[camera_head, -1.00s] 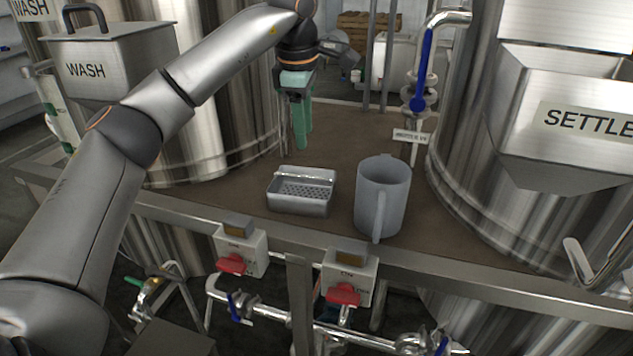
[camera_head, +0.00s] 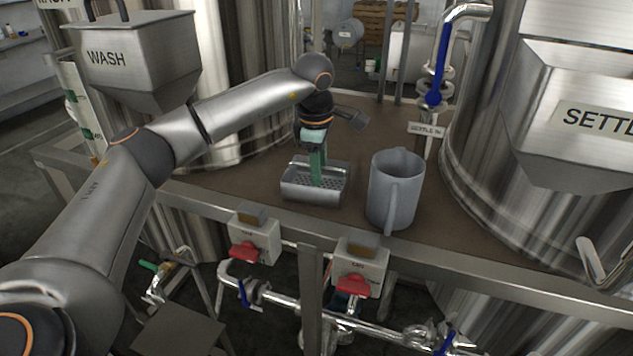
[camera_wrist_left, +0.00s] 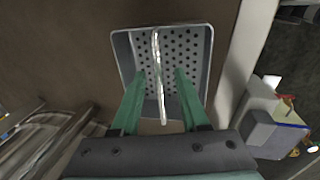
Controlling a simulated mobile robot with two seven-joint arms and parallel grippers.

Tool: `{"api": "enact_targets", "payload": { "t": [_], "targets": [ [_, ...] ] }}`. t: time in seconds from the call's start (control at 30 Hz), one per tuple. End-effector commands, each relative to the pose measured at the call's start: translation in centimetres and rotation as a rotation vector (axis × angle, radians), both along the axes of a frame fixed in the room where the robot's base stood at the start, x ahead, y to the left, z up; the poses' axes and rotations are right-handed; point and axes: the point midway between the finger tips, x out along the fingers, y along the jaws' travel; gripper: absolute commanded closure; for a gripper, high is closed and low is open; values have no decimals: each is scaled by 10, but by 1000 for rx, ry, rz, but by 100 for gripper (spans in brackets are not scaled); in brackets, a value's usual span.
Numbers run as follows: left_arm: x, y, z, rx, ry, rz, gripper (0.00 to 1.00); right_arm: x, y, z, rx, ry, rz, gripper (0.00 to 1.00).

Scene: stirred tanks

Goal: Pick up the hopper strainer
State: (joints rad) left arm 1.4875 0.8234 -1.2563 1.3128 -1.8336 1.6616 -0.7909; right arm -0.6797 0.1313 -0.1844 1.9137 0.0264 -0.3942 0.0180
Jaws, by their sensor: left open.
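The hopper strainer (camera_head: 300,190) is a grey metal tray with a perforated bottom and a thin bar handle across its top. It sits on the brown deck between the tanks, left of a grey jug. It also shows in the left wrist view (camera_wrist_left: 205,60), where the bar handle (camera_wrist_left: 158,70) runs between the fingers. My left gripper (camera_head: 319,182) points down over the strainer, and its green fingers are open. In the left wrist view the fingertips (camera_wrist_left: 160,73) are on either side of the bar; I cannot tell if they touch it. My right gripper is not in view.
The grey jug (camera_head: 394,190) stands close to the right of the strainer. Tall steel tanks rise on both sides, with a WASH hopper (camera_head: 135,60) and a SETTLE hopper (camera_head: 570,110). A metal rail and red-knobbed switch boxes (camera_head: 255,240) line the front edge.

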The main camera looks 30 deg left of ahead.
Motion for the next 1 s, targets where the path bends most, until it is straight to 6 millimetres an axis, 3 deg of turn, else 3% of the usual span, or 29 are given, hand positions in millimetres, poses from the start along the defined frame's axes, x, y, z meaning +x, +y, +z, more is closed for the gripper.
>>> {"api": "enact_targets", "payload": {
  "t": [0.23,0.63,1.0],
  "targets": [
    [0,0,-1,0,0,0,56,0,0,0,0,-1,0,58],
    [0,0,-1,0,0,0,100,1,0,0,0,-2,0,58],
    [0,0,-1,0,-1,0,100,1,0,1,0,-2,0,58]
  ]
}}
